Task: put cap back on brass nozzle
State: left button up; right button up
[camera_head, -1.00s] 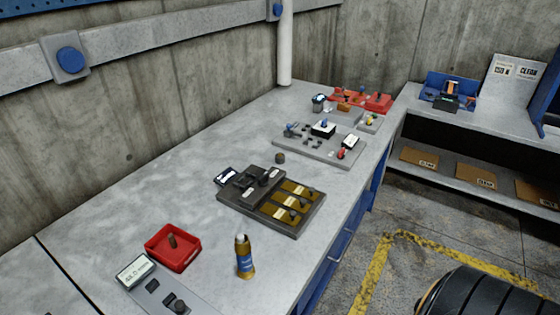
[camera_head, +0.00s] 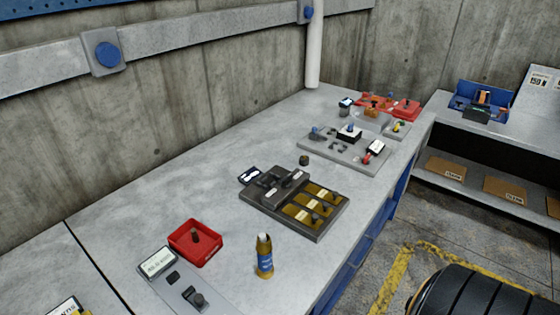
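An upright brass nozzle (camera_head: 265,262) with a blue band and a pale tip stands on the grey bench near its front edge. A small dark brown cylinder (camera_head: 195,236) stands in a red tray (camera_head: 208,257) to the left of it. Another small dark round piece (camera_head: 304,160) sits on the bench behind the dark fixture. I cannot tell which of these small pieces is the cap. Neither of my grippers is in view.
A dark fixture (camera_head: 318,233) with several brass plates lies behind the nozzle. A grey panel with a display (camera_head: 158,262) is at the front left. A grey board (camera_head: 345,160) with small parts and red trays (camera_head: 407,109) stand farther back. The bench's left middle is clear.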

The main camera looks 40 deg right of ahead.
aim_at(265, 271)
jog(key=l+u, duration=0.35)
jog(key=k+l+u, duration=0.15)
jog(key=u, duration=0.2)
jog(key=k+l+u, duration=0.1)
jog(key=l+u, duration=0.25)
jog(key=k+l+u, duration=0.3)
jog(key=k+l, duration=0.5)
jog(key=l, duration=0.25)
jog(key=k+l+u, duration=0.3)
jog(key=k+l, duration=1.3)
jog(key=k, duration=0.25)
